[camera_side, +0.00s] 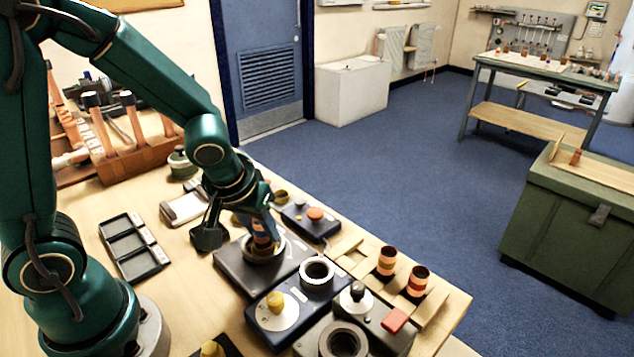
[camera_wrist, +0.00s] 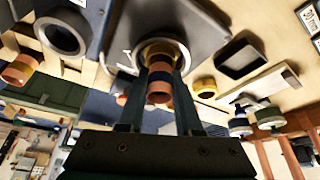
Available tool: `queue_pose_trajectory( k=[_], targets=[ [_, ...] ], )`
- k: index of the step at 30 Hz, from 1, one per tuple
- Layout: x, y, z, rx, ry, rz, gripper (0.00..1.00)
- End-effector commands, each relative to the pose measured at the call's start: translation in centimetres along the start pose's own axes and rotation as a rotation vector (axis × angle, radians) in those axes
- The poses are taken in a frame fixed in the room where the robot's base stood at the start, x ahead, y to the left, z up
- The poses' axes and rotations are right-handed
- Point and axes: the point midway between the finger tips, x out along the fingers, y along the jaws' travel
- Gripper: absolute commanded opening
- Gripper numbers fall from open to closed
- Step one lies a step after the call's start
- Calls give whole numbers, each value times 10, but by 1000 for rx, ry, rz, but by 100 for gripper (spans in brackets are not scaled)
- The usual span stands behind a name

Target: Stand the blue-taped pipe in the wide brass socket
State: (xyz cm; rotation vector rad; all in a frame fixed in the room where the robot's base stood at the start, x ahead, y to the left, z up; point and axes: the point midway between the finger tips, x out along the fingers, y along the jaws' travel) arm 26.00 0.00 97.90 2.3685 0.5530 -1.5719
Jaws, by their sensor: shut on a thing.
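My gripper (camera_side: 261,222) is above the dark grey block (camera_side: 232,265) in the side view, pointing down. It is shut on a copper pipe with a dark blue band, the blue-taped pipe (camera_side: 261,240). In the wrist view the pipe (camera_wrist: 159,92) stands between the two fingers (camera_wrist: 160,78). Its far end meets the wide round socket (camera_wrist: 178,48), which has a brass-coloured inside and a grey rim. In the side view the socket's rim (camera_side: 279,252) surrounds the pipe's lower part. The pipe looks roughly upright. How deep it sits is hidden.
Blue block (camera_side: 270,320) with a grey ring (camera_side: 317,270) and yellow knob (camera_side: 275,300) stands in front. Two banded copper pipes (camera_side: 386,262) (camera_side: 417,281) stand in a wooden rack to the right. A block with an orange button (camera_side: 315,214) is behind. A black tray (camera_side: 133,248) lies left.

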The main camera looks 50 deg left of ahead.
Motion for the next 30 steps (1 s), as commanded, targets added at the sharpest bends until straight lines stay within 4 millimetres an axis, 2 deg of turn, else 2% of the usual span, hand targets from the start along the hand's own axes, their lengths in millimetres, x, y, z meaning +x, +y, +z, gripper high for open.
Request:
queue_pose_trajectory(
  k=[1, 2, 10, 30],
  targets=[
    [0, 0, 0, 1, -1, 0, 41],
    [0, 0, 0, 0, -1, 0, 46],
    [-4, 0, 0, -1, 2, -1, 46],
    [-55, 0, 0, -1, 2, 1, 46]
  ],
)
